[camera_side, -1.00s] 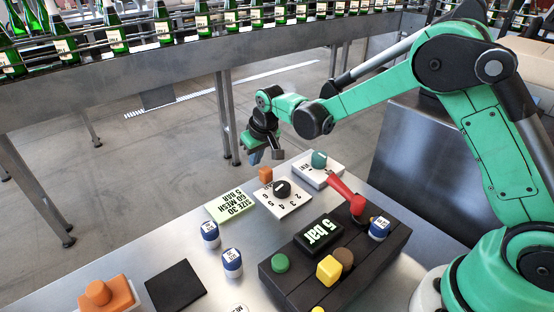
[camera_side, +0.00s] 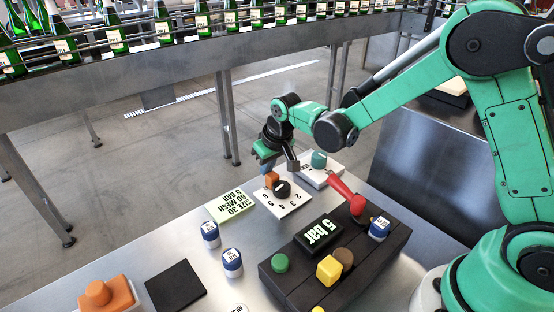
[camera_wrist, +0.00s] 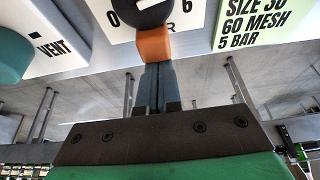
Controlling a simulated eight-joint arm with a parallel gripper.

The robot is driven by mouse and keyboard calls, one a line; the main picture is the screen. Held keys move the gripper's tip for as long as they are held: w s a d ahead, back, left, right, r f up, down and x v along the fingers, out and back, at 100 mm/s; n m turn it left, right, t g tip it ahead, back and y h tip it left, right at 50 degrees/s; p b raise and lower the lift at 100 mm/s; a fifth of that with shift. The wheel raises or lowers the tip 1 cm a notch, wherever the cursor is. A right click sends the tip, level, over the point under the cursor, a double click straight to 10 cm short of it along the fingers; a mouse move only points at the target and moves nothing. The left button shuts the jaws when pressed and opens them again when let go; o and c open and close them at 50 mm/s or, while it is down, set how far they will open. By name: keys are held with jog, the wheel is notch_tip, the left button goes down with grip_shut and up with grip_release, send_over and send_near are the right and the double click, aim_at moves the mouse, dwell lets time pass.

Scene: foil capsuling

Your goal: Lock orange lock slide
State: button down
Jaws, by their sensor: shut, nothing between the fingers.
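The orange lock slide (camera_side: 272,179) is a small block on the white dial plate (camera_side: 296,201), close against the black knob (camera_side: 282,189). In the wrist view the orange lock slide (camera_wrist: 155,44) sits just beneath the black knob (camera_wrist: 140,10), with no clear gap between them. My gripper (camera_side: 264,171) is at the plate's far edge, behind the slide. Its fingers (camera_wrist: 159,68) are shut and empty, and their tips appear to meet the slide's outer face. The exact contact is hard to tell.
A white plate with a teal knob (camera_side: 319,159) stands close on the right. A pale green label card (camera_side: 230,205) lies left. A dark control box (camera_side: 290,268) with a red lever (camera_side: 343,190) is nearer the camera. Blue-white jars (camera_side: 232,262) stand on the table.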

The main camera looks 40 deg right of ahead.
jog(key=w, duration=0.3)
jog(key=shift+w, duration=0.2)
jog(key=v, duration=1)
jog(key=shift+w, duration=0.35)
jog(key=s+d+t, duration=0.1)
jog(key=s, duration=0.7)
jog(key=s+d+r+t, duration=0.1)
jog(key=s+t, duration=0.1)
jog(key=s, duration=0.6)
jog(key=shift+d+r, duration=0.25)
jog(key=shift+r, duration=0.05)
jog(key=shift+s, duration=0.1)
